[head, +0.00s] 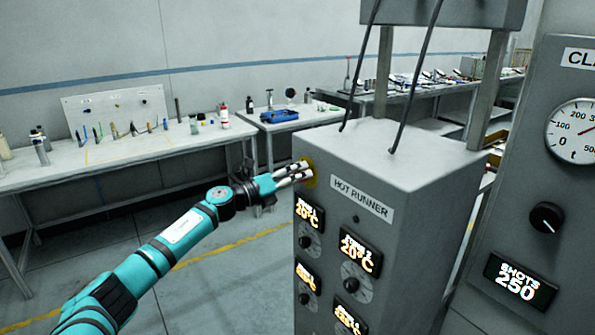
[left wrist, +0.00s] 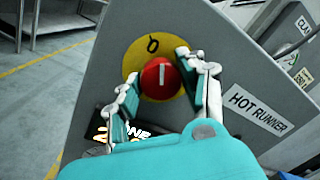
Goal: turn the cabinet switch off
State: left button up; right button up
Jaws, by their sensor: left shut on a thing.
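The cabinet switch is a red round knob (left wrist: 161,79) with a white line, on a yellow disc (left wrist: 133,60) on the grey HOT RUNNER cabinet (head: 420,165). In the left wrist view the white line stands nearly upright, and a black mark like a 0 with a stroke sits above it, slightly to its left. My left gripper (head: 303,171) is at the disc; its fingers (left wrist: 157,90) are shut on the knob from both sides. In the head view the gripper hides the knob, and only part of the yellow disc (head: 310,178) shows. My right gripper is not in view.
Below the switch are several lit temperature displays (head: 361,250) with dials. A second grey panel (head: 560,210) with a gauge and black knob stands at the right. A workbench (head: 110,167) with small tools is behind on the left. Open floor lies between.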

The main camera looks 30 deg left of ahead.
pick_arm(q)
jog(key=shift+n+p, duration=0.7)
jog(key=shift+n, duration=0.8)
jog(key=shift+n+y, duration=0.3)
jog(key=o, duration=1.2)
jog(key=shift+c, duration=0.2)
jog(key=v, duration=1.2)
jog(key=shift+f, duration=0.15)
jog(key=shift+a, duration=0.1)
